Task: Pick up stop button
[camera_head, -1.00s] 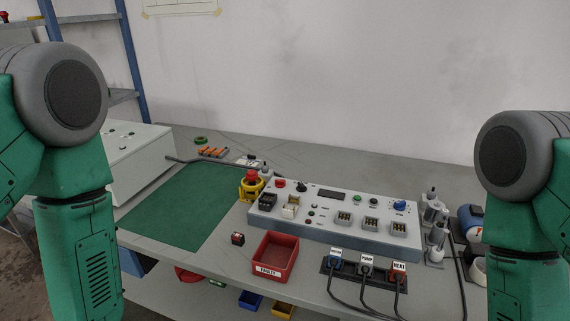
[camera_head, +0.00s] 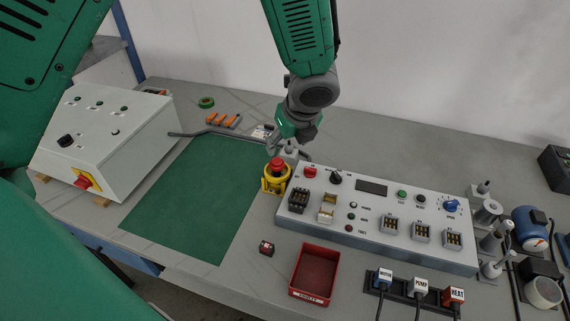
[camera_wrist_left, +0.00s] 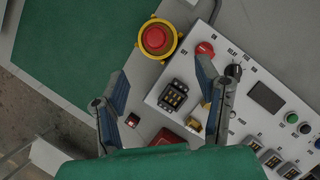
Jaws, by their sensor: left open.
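The stop button (camera_head: 277,168) is a red mushroom head in a yellow ring collar. It stands upright on the grey bench, at the left end of the control panel. In the left wrist view the stop button (camera_wrist_left: 156,38) shows from above, beyond the fingertips. My left gripper (camera_head: 297,142) hangs above the bench, just behind and right of the button in the head view. In the wrist view, the blue-grey fingers of my left gripper (camera_wrist_left: 163,82) are spread wide with nothing between them. My right gripper is out of view.
The control panel (camera_head: 375,211) with knobs and switches lies right of the button. A red bin (camera_head: 314,274) and a small black block with a red top (camera_head: 266,248) sit in front. A green mat (camera_head: 185,205) lies clear at left, beside a white control box (camera_head: 110,140).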

